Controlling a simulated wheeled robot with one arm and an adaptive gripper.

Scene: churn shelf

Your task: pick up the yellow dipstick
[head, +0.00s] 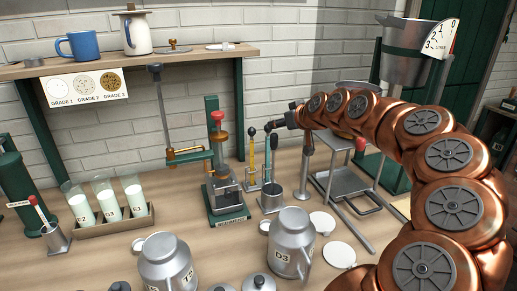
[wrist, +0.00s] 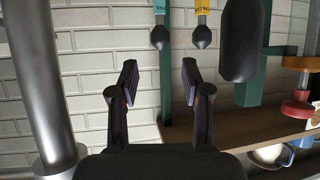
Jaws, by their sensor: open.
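The yellow dipstick (head: 252,151) stands upright in a small holder on the bench in the head view, with a dark knob on top. In the wrist view its yellow part (wrist: 203,6) and dark knob show at the top edge, right of centre. A teal-blue dipstick (head: 268,147) stands just right of it, and its teal part shows in the wrist view (wrist: 160,6). My gripper (wrist: 159,82) is open and empty, with both dipstick knobs beyond its fingertips and apart from them. In the head view its small dark end is close to the blue dipstick's top.
A metal cup (head: 271,198) holds the blue dipstick. A green press (head: 226,205) stands to the left, with a crate of milk glasses (head: 110,218) farther left. Milk cans (head: 290,245) stand in front. A shelf (head: 180,59) carries a blue mug and jug.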

